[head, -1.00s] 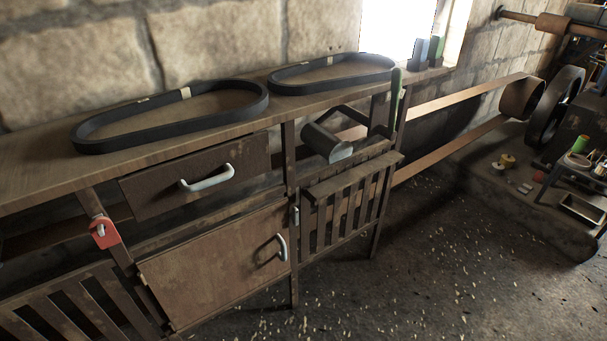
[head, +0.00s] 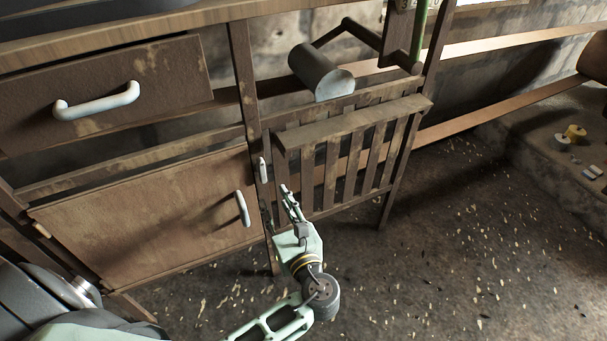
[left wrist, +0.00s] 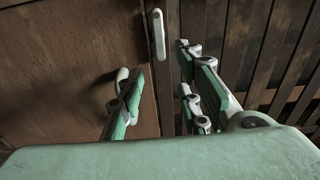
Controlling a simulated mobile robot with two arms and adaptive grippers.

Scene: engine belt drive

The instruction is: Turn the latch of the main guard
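A small white latch (head: 262,170) stands upright on the dark post between the brown cabinet door and the slatted wooden guard (head: 350,160). The latch also shows at the top middle of the left wrist view (left wrist: 158,35). My left gripper (head: 290,198) is just below and to the right of the latch in the head view, in front of the guard's left edge. In the left wrist view its two fingers (left wrist: 158,95) are apart with nothing between them, and the latch is beyond them, apparently not touched. My right gripper is not in view.
The brown door (head: 150,215) with its white handle (head: 242,208) is left of the post. A drawer (head: 110,90) is above it. A grey roller (head: 320,72) hangs above the guard, and a belt (head: 510,100) runs right.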

